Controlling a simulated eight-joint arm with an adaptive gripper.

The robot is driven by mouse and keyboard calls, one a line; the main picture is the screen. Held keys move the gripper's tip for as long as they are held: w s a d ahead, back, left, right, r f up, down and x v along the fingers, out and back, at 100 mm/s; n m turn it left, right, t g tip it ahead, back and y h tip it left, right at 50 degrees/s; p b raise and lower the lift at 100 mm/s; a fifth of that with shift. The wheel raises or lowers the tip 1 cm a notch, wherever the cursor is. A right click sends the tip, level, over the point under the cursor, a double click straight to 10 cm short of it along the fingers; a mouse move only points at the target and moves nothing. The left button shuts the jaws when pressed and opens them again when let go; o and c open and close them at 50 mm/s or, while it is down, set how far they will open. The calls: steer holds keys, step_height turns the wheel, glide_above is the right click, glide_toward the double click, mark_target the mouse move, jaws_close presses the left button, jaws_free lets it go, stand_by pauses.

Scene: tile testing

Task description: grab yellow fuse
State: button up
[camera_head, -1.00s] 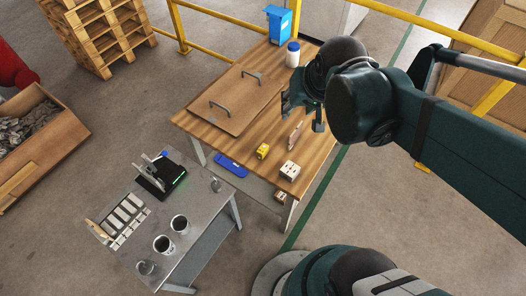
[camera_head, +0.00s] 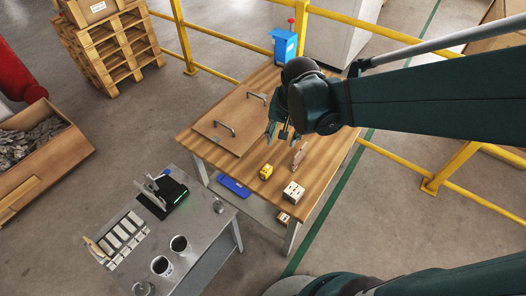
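A small yellow block-shaped object (camera_head: 266,172), which looks like the yellow fuse, sits on the wooden table (camera_head: 322,178) near its front edge. My gripper (camera_head: 277,137) hangs above the table, behind the yellow fuse in the picture and apart from it. Its fingers point down and look spread, with nothing seen between them. The arm hides part of the table behind the gripper.
A white block (camera_head: 293,191) and a thin upright brown piece (camera_head: 299,155) stand right of the fuse. A wooden board with two handles (camera_head: 229,128) lies at left. A blue bin (camera_head: 284,47) stands at the back. A metal table (camera_head: 207,226) is at front left.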

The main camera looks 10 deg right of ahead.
mark_target(268, 167)
steer(key=w+a+f+m+g, duration=0.1)
steer(key=f, duration=0.4)
steer(key=w+a+f+m+g+b, duration=0.1)
steer(key=f, duration=0.4)
steer(key=w+a+f+m, duration=0.1)
steer(key=a+f, duration=0.1)
steer(key=f, duration=0.3)
steer(key=shift+w+f+g, duration=0.1)
steer(key=shift+w+g, duration=0.2)
steer(key=shift+g, duration=0.1)
steer(key=shift+f+b, duration=0.55)
steer(key=shift+f, duration=0.75)
steer(key=shift+f, duration=0.1)
steer(key=shift+s+f+b, duration=0.15)
steer(key=shift+f+b, duration=0.85)
steer(key=shift+f, duration=1.55)
steer(key=c, duration=1)
